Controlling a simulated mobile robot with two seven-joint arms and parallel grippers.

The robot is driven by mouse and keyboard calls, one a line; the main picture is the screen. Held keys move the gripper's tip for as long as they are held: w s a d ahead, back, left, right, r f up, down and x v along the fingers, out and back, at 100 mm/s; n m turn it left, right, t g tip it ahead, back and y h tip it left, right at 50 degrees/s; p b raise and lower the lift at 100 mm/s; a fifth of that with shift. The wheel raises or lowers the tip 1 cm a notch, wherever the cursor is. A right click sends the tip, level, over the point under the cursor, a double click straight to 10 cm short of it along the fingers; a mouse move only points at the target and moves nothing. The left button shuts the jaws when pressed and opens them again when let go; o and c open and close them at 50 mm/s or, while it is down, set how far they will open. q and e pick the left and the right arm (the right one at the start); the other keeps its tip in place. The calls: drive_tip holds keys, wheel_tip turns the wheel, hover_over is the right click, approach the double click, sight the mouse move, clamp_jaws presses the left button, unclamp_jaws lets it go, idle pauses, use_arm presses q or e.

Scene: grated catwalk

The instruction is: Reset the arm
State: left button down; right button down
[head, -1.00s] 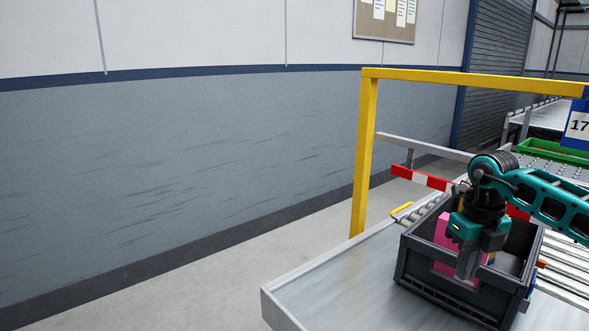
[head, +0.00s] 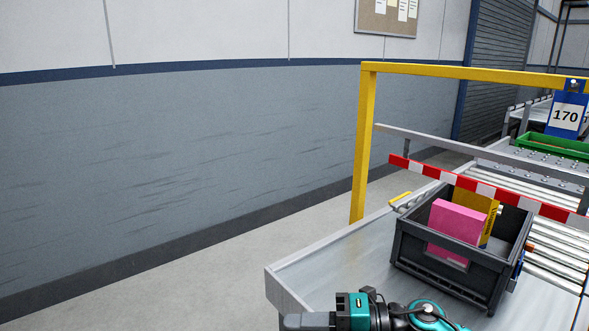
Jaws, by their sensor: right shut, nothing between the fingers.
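My right arm comes in along the bottom edge, and its gripper (head: 300,322) points left, low over the front of the metal table. The gripper is shut and empty, clear of the dark grey crate (head: 449,278). The crate stands on the table's right part. A pink box (head: 458,226) and a yellow box (head: 489,221) stand inside it. My left gripper does not show.
The metal table (head: 345,265) is bare left of the crate. A yellow frame (head: 363,150) and a red-and-white barrier (head: 480,187) stand behind it. A roller conveyor (head: 555,268) lies at right.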

drive_tip(key=s+d+f+m+t+h, duration=0.2)
drive_tip(key=d+f+m+t+h, duration=0.4)
drive_tip(key=m, duration=0.7)
drive_tip(key=s+d+f+m+t+h, duration=0.1)
drive_tip(key=d+f+m+t+h, duration=0.25)
drive_tip(key=m+t, duration=0.65)
drive_tip(key=s+d+f+m+g+h, duration=0.5)
drive_tip(key=s+d+f+m+g, duration=0.2)
drive_tip(key=s+f, duration=0.3)
drive_tip(key=shift+s+f+m, duration=0.3)
drive_tip(key=shift+s+m, duration=0.45)
drive_tip(key=shift+m, duration=0.15)
drive_tip(key=shift+d, duration=0.15)
